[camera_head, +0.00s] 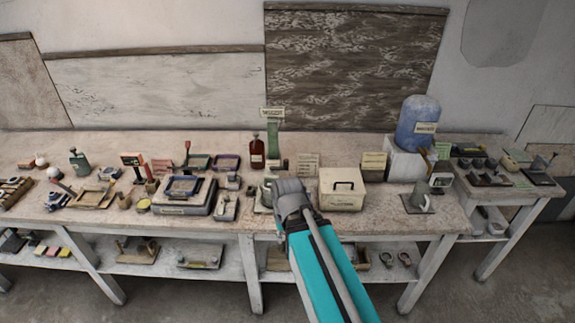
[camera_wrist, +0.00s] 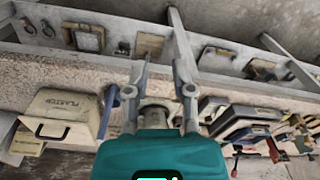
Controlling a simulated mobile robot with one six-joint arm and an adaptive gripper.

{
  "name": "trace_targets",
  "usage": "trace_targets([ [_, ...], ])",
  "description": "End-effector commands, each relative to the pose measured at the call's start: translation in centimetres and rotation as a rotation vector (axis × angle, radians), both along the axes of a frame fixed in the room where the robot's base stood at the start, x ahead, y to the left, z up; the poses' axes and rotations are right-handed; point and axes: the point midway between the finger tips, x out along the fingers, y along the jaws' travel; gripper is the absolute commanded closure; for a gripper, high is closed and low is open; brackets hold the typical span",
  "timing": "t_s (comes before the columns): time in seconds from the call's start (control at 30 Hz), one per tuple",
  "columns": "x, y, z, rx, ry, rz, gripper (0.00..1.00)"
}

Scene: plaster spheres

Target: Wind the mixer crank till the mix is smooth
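My gripper (camera_head: 290,190) is over the front middle of the long bench, left of the white box. In the wrist view its two fingers (camera_wrist: 160,68) stand apart, with no object clearly clamped between the tips. A grey round part (camera_wrist: 154,113) shows between the fingers, close to the palm; I cannot tell whether it is the mixer. In the head view a grey-green pot (camera_head: 267,188) stands just left of my gripper and is partly hidden by it. A blue upright piece (camera_wrist: 110,106) shows beside the left finger. I cannot make out the crank or the mix.
The white box with a black handle (camera_head: 343,190) stands right of my gripper. A dark red bottle (camera_head: 257,152) and a green stand (camera_head: 273,140) are behind it. A blue water jug (camera_head: 418,122) is at the back right. Trays and tools crowd the left; a lower shelf (camera_head: 210,257) runs below.

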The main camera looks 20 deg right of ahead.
Motion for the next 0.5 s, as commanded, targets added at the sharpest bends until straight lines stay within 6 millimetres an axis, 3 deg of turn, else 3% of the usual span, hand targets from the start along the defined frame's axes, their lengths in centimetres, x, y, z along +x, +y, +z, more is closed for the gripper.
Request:
trace_targets([
  [0.03, 0.3, 0.0, -0.5, 0.018, -0.007, -0.025, 0.5],
  [0.13, 1.2, 0.2, -1.2, 0.08, -0.03, -0.103, 0.35],
  [0.5, 7.4, 0.5, -3.2, 0.526, -0.108, -0.657, 0.35],
])
